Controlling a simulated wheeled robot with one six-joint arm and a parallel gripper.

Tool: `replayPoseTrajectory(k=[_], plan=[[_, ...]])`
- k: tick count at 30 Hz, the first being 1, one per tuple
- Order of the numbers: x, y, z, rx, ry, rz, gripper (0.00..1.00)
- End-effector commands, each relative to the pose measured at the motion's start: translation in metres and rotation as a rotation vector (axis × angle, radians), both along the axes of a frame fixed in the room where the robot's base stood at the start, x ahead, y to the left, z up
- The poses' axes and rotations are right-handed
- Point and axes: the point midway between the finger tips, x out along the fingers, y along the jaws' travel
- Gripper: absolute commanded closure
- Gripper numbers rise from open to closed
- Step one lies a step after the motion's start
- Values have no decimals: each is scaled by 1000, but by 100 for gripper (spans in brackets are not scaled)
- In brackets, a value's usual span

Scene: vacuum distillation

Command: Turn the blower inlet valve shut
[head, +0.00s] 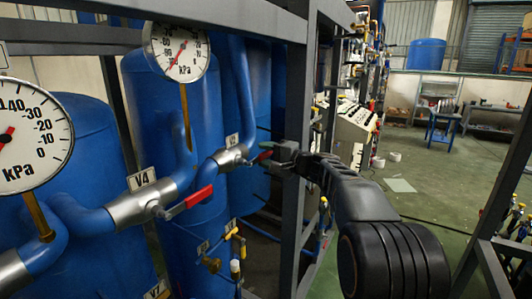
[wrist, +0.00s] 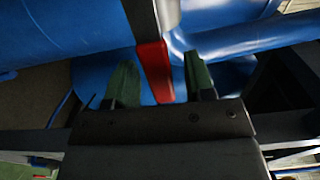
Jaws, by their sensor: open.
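A valve with a silver body (head: 230,157) and a red lever handle (head: 263,157) sits on the blue pipe in the head view. Its small label is too small to read surely, and I cannot tell if it is the blower inlet valve. My gripper (head: 277,156) is at the outer end of this handle. In the wrist view my gripper (wrist: 160,78) is open, with one green finger on each side of a red handle (wrist: 153,68). The handle lies between the fingers with gaps on both sides. The handle's far end is partly hidden in the head view.
A nearer valve labelled V4 (head: 130,207) has its own red handle (head: 198,197). Pressure gauges (head: 179,52) stand above the pipes, before blue tanks (head: 150,100). A dark frame post (head: 296,110) stands close behind my gripper. Open floor (head: 440,195) lies to the right.

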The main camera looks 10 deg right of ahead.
Motion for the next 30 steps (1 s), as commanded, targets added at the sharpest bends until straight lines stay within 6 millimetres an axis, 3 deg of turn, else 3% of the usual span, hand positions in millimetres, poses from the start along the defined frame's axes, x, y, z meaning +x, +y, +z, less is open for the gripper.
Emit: replayPoseTrajectory(k=[9, 24, 30], plan=[[1, 2, 0, -1, -1, 0, 51], [1, 1, 0, -1, -1, 0, 98], [1, 1, 0, -1, -1, 0, 100]])
